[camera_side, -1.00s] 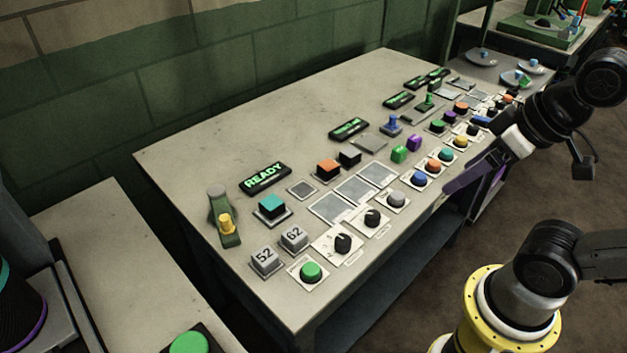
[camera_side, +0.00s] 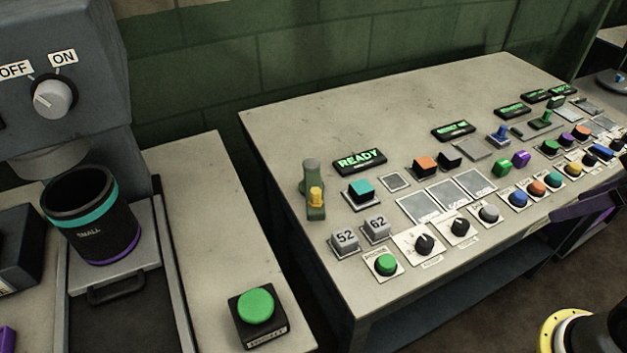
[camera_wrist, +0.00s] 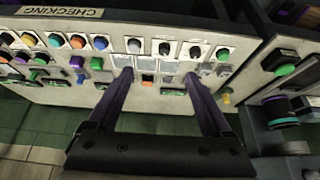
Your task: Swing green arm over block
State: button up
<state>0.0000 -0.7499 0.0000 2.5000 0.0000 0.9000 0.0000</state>
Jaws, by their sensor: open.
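A green arm (camera_side: 311,178) with a yellow knob (camera_side: 317,198) stands at the left end of the control table in the side view. It is beside a teal-topped block (camera_side: 361,188) on a plate and not over it. The yellow knob also shows in the wrist view (camera_wrist: 226,98), right of the fingers. My gripper (camera_wrist: 157,77) is open, its two purple fingers spread above the panel with nothing held. Only a purple part of it shows at the right edge of the side view, well away from the green arm.
A READY display (camera_side: 359,161) stands behind. A left bench holds a machine with a black cup (camera_side: 92,222).

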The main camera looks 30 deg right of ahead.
dwell(0.4)
jog(key=shift+s+f, duration=0.1)
jog(key=c, duration=0.4)
jog(key=shift+m, duration=0.9)
jog(key=r, duration=0.2)
jog(key=w+r, duration=0.1)
jog(key=r, duration=0.1)
jog(key=w+r, duration=0.1)
jog(key=r, duration=0.1)
jog(key=shift+a, duration=0.1)
jog(key=shift+c, duration=0.3)
jog(key=w+a+r+g, duration=0.1)
jog(key=w+a+r, duration=0.35)
jog(key=w, duration=0.35)
jog(key=w+a+r+g, duration=0.1)
jog(key=w+a+r, duration=0.2)
jog(key=w+r, duration=0.35)
jog(key=n+g, duration=0.2)
jog(key=g, duration=0.2)
send_over(315, 190)
notch_tip(315, 190, down, 16)
notch_tip(315, 190, down, 14)
jog(key=shift+r, duration=0.25)
